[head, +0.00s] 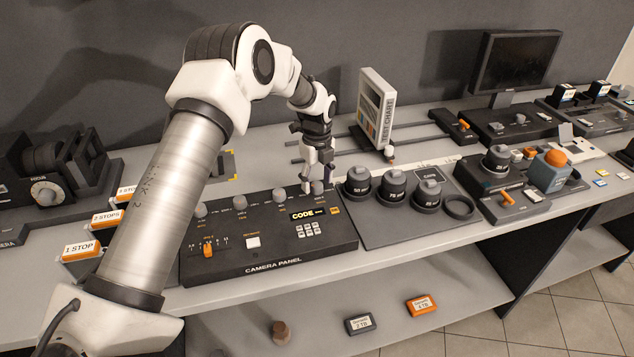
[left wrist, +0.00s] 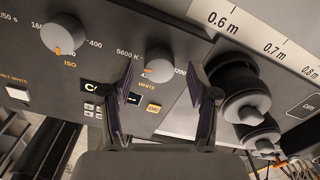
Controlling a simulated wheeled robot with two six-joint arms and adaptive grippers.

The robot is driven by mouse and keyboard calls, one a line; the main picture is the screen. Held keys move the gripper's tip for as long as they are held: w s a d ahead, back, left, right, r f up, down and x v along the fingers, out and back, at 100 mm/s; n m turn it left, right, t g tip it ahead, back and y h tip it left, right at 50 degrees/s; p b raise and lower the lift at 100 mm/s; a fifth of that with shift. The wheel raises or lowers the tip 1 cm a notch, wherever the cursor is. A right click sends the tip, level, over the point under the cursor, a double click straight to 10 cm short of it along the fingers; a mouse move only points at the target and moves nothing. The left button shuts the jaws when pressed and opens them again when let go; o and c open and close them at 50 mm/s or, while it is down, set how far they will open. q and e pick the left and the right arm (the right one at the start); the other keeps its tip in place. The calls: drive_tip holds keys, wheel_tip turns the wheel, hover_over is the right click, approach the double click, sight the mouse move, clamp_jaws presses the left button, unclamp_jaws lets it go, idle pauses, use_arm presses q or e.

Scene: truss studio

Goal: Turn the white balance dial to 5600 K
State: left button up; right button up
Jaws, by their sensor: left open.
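The black camera panel (head: 270,259) lies on the bench and carries several grey dials. The white balance dial (left wrist: 159,62) is a round grey knob near the panel's right edge, with "5600 K" printed at its left and "WHITE" below it. A small orange mark shows at its lower left. In the head view the dial (head: 317,187) is partly behind my left gripper (head: 308,187). My left gripper is open and points down at the dial. In the left wrist view its fingers (left wrist: 163,85) stand on either side below the dial; contact cannot be told. My right gripper is not in view.
The ISO dial (left wrist: 64,34) stands left of the white balance dial. Several black lenses (head: 392,187) stand close to the panel's right side. A test chart (head: 375,108) stands behind. Stop boxes (head: 80,250) are at the left.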

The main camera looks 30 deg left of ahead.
sight(317, 184)
use_arm(q)
wheel_tip(317, 184, up, 11)
drive_tip(key=shift+f, duration=0.1)
idle(0.4)
